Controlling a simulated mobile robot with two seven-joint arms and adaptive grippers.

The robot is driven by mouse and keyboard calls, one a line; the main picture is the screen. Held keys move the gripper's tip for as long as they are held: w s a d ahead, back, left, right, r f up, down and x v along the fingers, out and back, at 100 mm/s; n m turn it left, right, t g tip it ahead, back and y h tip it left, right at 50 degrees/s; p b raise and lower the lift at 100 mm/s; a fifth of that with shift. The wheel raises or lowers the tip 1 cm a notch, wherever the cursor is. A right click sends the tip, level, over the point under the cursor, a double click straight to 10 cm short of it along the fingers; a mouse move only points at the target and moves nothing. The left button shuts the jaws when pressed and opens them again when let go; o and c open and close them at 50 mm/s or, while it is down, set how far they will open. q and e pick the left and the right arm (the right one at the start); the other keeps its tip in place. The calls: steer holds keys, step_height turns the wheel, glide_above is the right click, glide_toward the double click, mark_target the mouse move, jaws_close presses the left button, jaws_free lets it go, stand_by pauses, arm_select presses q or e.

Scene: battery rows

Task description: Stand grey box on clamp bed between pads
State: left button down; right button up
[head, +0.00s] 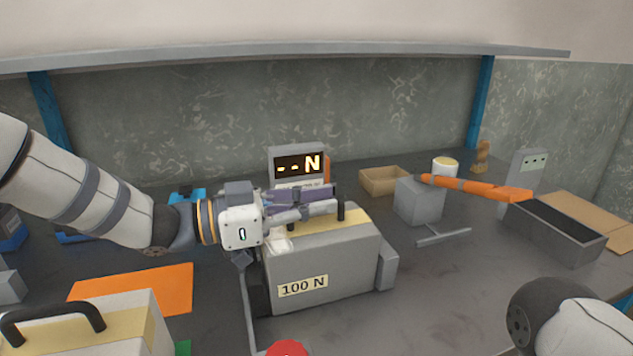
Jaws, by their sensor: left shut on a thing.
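A grey box (325,268) with a "100 N" label, a yellow top band and a dark handle is at the middle of the head view. My left gripper (325,204) comes in from the left over its top and is shut on the handle; the fingers partly hide it. A light grey block (387,266), perhaps a pad, is at the box's right end. A dark pad-like part (258,292) is at its left end. The box looks upright. The clamp bed is hidden under it, and I cannot tell whether the box touches it. My right gripper is out of view.
A display (299,166) reading "--N" stands behind the box. A red button (287,348) is in front. A second handled box (85,330) and an orange mat (135,285) are at left. A grey cube (419,203), orange tool (475,187) and dark bin (555,235) are at right.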

arm_select(q)
steer(key=shift+r, duration=0.4)
steer(key=shift+f, duration=0.2)
steer(key=c, duration=1.7)
jaws_free()
steer(key=shift+f, duration=0.1)
steer(key=shift+a, duration=0.2)
steer(key=v, duration=1.1)
steer(key=shift+s+a, duration=0.25)
steer(key=shift+a, duration=0.05)
